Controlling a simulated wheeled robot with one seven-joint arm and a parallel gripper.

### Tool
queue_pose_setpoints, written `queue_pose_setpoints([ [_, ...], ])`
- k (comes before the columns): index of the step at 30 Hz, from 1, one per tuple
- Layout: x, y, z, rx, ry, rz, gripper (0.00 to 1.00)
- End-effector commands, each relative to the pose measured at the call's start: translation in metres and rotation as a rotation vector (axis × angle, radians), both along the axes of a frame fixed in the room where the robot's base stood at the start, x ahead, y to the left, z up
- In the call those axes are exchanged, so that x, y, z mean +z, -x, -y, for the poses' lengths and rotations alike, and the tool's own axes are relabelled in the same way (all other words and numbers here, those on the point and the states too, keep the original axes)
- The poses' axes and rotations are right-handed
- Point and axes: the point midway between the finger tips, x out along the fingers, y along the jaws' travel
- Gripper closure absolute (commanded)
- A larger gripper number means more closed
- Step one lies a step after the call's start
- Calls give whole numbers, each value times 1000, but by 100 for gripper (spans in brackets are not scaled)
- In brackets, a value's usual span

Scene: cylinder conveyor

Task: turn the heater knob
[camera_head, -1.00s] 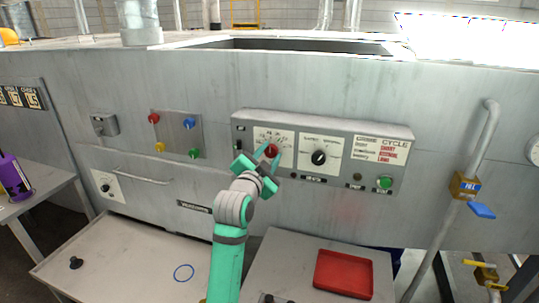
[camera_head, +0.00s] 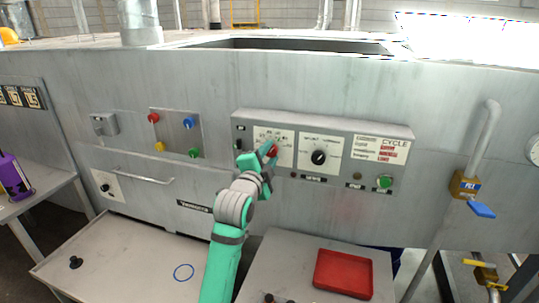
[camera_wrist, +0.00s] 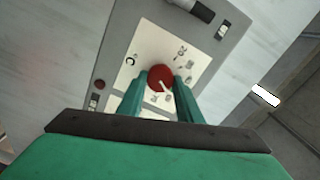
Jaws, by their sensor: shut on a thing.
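The heater knob looks to be the red round knob (camera_wrist: 160,78) on a pale dial plate (camera_wrist: 140,47), with a white pointer line on its face. In the head view the red knob (camera_head: 271,150) is on the left part of the grey control panel, partly hidden by my gripper. My gripper (camera_head: 262,154) is at the panel, shut on the red knob. In the wrist view its two green fingers (camera_wrist: 160,88) lie on either side of the knob.
A black knob (camera_head: 319,157) and a green button (camera_head: 384,182) are to the right on the same panel. Several coloured buttons sit on a plate (camera_head: 178,133) to the left. A red tray (camera_head: 343,254) lies on the table below. A blue-handled valve (camera_head: 481,210) hangs at the right.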

Motion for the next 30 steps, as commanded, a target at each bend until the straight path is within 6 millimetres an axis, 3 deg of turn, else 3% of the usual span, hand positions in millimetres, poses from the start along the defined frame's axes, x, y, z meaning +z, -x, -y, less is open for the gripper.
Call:
queue_pose_setpoints([
  [9, 0, 0, 1, -1, -1, 0, 90],
  [10, 0, 0, 1, -1, -1, 0, 66],
  [12, 0, 0, 1, -1, -1, 0, 49],
  [23, 0, 2, -1, -1, -1, 2, 49],
  [30, 0, 34, -12, 2, 0, 2, 49],
])
